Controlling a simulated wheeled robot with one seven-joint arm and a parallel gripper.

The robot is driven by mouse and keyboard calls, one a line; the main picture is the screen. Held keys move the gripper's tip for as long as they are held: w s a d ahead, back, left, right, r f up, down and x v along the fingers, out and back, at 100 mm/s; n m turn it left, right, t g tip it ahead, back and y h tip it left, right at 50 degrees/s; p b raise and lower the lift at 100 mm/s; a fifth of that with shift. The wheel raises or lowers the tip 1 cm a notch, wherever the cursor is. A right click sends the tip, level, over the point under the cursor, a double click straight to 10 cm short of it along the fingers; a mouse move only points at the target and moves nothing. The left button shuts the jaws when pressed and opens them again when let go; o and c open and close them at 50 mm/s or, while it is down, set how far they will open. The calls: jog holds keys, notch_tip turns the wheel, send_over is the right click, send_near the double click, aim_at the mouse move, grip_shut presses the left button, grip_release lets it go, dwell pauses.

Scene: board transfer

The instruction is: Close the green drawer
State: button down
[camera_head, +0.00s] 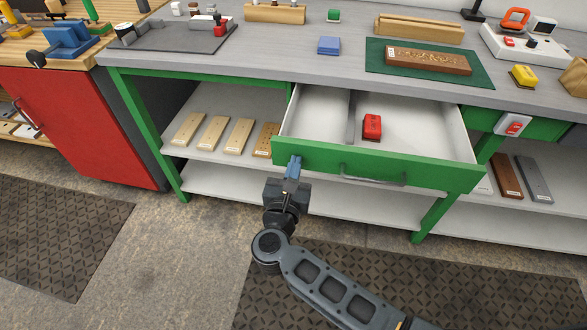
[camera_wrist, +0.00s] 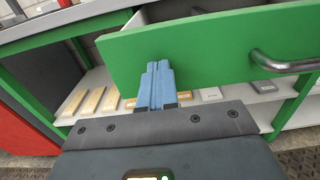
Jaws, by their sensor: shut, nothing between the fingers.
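The green drawer (camera_head: 400,172) is pulled open under the grey bench. A bar handle (camera_head: 372,178) sits on its front, and a red block (camera_head: 372,127) lies inside beside a divider. My gripper (camera_head: 292,168) is shut and empty, with its blue fingers at the left part of the drawer front. In the wrist view the fingertips of my gripper (camera_wrist: 157,66) overlap the lower left of the green front (camera_wrist: 205,48). I cannot tell whether they touch it. The handle (camera_wrist: 285,63) is to their right.
The grey benchtop (camera_head: 270,55) holds a green mat (camera_head: 385,70) with a wooden board, a blue block (camera_head: 329,45) and a yellow block (camera_head: 523,76). Shelves below hold several wooden boards (camera_head: 212,133). A red cabinet (camera_head: 85,125) stands at left. The floor in front is clear.

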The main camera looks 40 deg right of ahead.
aim_at(310, 113)
jog(key=b+x, duration=0.9)
jog(key=x, duration=1.4)
jog(key=shift+w+d, duration=0.25)
jog(key=shift+d, duration=0.05)
jog(key=shift+w+d+b, duration=0.35)
jog(key=shift+d+b, duration=0.05)
jog(key=shift+d, duration=0.05)
jog(key=shift+d+r, duration=0.1)
jog(key=shift+r, duration=0.15)
jog(key=shift+d, duration=0.1)
